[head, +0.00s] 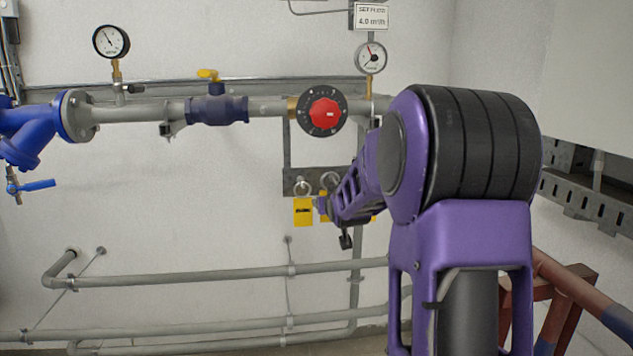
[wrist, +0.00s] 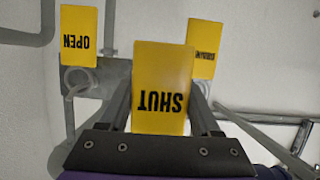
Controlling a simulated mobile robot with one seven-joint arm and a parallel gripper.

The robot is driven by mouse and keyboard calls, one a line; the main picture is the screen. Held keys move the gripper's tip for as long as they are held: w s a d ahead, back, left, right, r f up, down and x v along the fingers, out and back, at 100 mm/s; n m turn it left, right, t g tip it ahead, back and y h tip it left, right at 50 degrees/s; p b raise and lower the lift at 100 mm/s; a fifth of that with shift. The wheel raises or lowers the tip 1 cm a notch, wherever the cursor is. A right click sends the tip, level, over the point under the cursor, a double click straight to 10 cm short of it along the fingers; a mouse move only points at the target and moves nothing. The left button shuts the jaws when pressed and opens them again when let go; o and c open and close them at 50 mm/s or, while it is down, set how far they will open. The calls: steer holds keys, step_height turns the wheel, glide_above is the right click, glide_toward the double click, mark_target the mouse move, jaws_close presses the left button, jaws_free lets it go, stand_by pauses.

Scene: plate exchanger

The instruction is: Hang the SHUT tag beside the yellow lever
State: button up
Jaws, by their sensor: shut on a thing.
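The yellow SHUT tag (wrist: 163,88) is held between the two fingers of my gripper (wrist: 160,78), its lettering upside down in the wrist view. In the head view my gripper (head: 322,206) is in front of the dark tag plate (head: 292,183), low on the wall; my arm hides part of it, and I cannot make out the SHUT tag there. The yellow lever (head: 208,75) sits on top of the blue valve (head: 217,109) on the pipe, up and left of my gripper. A small bracket (head: 166,130) is left of that valve.
The OPEN tag (wrist: 78,35) hangs on a ring hook left of my gripper; it also shows in the head view (head: 303,213). Another yellow tag (wrist: 205,48) is on the right. A red knob (head: 324,113) and gauge (head: 371,57) are above. Lower pipes (head: 200,280) run along the wall.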

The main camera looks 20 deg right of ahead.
steer(key=s+a+r+n+y+b, duration=0.2)
steer(key=a+r+n+y+b, duration=0.15)
steer(key=a+r, duration=1.35)
steer(key=w+d+f+p, duration=0.1)
steer(key=w+d+f, duration=0.1)
steer(key=w, duration=0.7)
steer(key=shift+w+d+m, duration=0.2)
steer(key=shift+d+m, duration=0.15)
steer(key=shift+d, duration=0.1)
steer(key=o, duration=1.4)
steer(key=shift+s, duration=0.15)
